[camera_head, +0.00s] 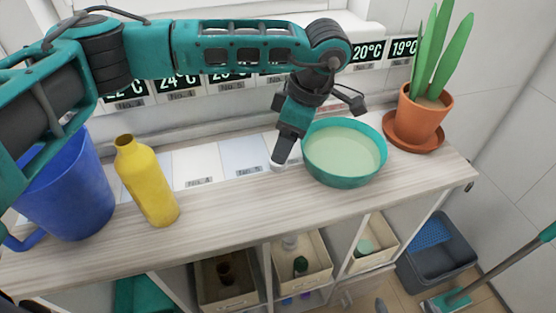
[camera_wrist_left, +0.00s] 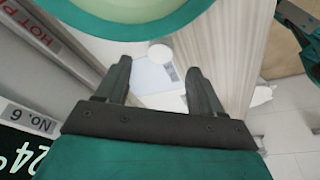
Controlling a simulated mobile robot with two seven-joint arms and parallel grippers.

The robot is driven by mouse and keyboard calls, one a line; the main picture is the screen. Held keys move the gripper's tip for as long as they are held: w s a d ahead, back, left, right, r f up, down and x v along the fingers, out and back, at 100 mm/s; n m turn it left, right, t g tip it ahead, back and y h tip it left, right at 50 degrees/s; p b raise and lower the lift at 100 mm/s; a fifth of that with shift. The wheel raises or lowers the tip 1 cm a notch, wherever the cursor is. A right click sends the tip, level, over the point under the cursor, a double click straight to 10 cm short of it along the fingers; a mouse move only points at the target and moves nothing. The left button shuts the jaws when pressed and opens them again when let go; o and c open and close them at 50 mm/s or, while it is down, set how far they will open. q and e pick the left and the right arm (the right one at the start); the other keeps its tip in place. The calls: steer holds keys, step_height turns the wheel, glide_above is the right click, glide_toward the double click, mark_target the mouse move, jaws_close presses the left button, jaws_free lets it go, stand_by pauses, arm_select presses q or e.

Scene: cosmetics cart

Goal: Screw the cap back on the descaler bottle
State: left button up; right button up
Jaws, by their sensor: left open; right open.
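The yellow bottle (camera_head: 147,182), which I take to be the descaler bottle, stands upright on the shelf with its neck open and no cap on it. A small white cap (camera_head: 277,164) lies on the shelf just left of the green bowl. My left gripper (camera_head: 280,158) points down at the cap, its fingertips close to it. In the left wrist view the white round cap (camera_wrist_left: 160,52) shows just beyond and between the open fingers (camera_wrist_left: 158,80). Whether the fingers touch it cannot be told. I cannot make out my right gripper in either view.
A green bowl (camera_head: 345,174) of pale liquid stands right of the left gripper. A potted plant (camera_head: 418,115) is at the far right, a blue bucket (camera_head: 65,190) at the left. Numbered display panels line the back. The front shelf strip between bottle and bowl is clear.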

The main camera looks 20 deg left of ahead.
arm_select(q)
steer(key=x, duration=0.5)
steer(key=shift+a+f, duration=0.1)
steer(key=c, duration=1.1)
step_height(320, 180, up, 20)
stand_by(0.4)
